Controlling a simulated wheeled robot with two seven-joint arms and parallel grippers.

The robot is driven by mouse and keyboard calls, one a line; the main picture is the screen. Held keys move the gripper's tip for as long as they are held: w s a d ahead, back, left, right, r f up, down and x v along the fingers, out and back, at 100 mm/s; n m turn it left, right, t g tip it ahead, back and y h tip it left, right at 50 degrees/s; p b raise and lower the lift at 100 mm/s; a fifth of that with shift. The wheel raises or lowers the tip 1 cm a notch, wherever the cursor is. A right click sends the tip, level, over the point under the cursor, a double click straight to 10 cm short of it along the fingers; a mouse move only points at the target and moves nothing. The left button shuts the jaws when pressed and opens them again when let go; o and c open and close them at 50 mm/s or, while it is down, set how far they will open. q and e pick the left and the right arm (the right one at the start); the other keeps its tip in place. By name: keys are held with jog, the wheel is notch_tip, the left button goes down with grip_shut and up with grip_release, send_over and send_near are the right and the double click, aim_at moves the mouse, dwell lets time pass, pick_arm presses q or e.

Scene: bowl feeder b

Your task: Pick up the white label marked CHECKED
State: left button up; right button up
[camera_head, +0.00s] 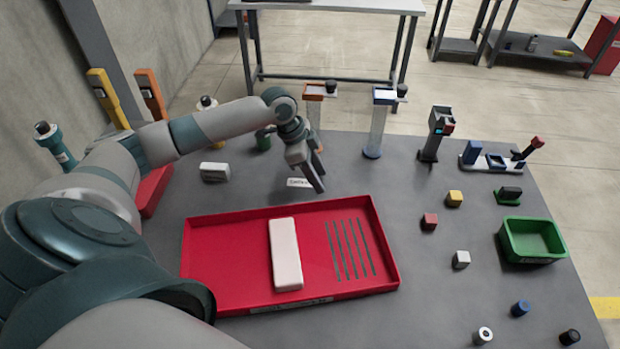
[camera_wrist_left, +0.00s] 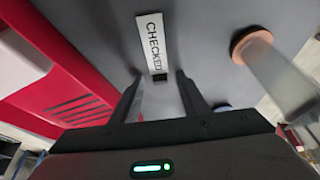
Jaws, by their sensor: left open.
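The white label marked CHECKED (camera_head: 298,182) lies on the grey table just behind the red tray, partly hidden by my left gripper in the head view. In the left wrist view the label (camera_wrist_left: 152,42) shows its black lettering, with a dark piece at its near end. My left gripper (camera_head: 318,184) is open and empty, above and beside the label. In the wrist view its two fingers (camera_wrist_left: 157,78) point toward the label's near end, one on each side of it. My right gripper is not in view.
The red tray (camera_head: 212,268) holds a pale block (camera_head: 285,254). Small cubes and a green bin (camera_head: 532,258) are at the right. The table is clear between tray and cubes.

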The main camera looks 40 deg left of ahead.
pick_arm(q)
jog(key=c, duration=0.9)
jog(key=shift+c, duration=0.4)
jog(key=shift+r, duration=0.4)
notch_tip(320, 180, up, 3)
jog(key=shift+r+b, duration=0.1)
jog(key=shift+b, duration=0.55)
jog(key=d+r+b, duration=0.1)
jog(key=d+r, duration=0.6)
jog(key=d, duration=0.4)
jog(key=shift+s+d+b, duration=0.3)
jog(key=shift+s+d, duration=0.05)
jog(key=shift+s, duration=0.05)
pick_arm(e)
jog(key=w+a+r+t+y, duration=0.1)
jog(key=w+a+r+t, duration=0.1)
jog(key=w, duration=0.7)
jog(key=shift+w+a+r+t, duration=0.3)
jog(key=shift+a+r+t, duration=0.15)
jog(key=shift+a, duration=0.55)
